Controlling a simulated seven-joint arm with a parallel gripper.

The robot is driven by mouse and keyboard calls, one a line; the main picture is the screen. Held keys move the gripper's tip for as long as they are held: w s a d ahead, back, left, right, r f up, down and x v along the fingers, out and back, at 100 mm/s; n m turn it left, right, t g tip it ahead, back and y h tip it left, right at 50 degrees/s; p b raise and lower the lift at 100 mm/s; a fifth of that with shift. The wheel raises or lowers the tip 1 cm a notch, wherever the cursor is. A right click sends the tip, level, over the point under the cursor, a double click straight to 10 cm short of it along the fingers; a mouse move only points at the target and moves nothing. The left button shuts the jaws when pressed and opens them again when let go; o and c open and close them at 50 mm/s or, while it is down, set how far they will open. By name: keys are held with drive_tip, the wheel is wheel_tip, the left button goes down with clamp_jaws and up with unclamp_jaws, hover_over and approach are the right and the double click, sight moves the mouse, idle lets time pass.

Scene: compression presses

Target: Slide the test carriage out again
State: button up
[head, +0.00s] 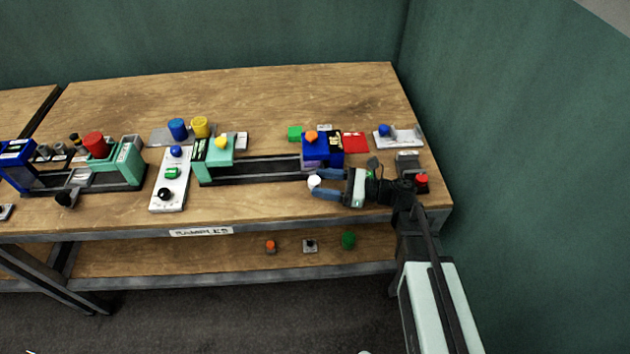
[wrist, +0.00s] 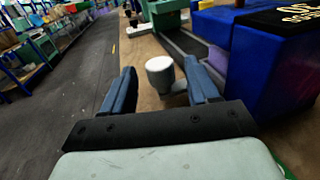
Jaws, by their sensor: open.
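A long press with a dark rail (head: 258,170) stands near the front of the bench. Its blue head (head: 330,148) is at the right end, with an orange knob (head: 311,136) on top; a green block (head: 213,158) is at the left end. A purple block (head: 313,165) sits at the blue head, partly hidden; it also shows in the wrist view (wrist: 218,58). I cannot make out the carriage itself clearly. A round white knob (head: 314,182) stands in front of the rail. My gripper (head: 318,183) is open with blue fingers on either side of this knob, which shows between them (wrist: 160,66) with gaps both sides.
A white panel with blue and black knobs (head: 170,182) lies left of the press. A second press (head: 118,165) stands further left. A red button (head: 422,179) and a blue-knobbed plate (head: 398,136) are at the right. The bench's back is clear.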

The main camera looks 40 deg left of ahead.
drive_tip(key=shift+x, duration=1.4)
clamp_jaws()
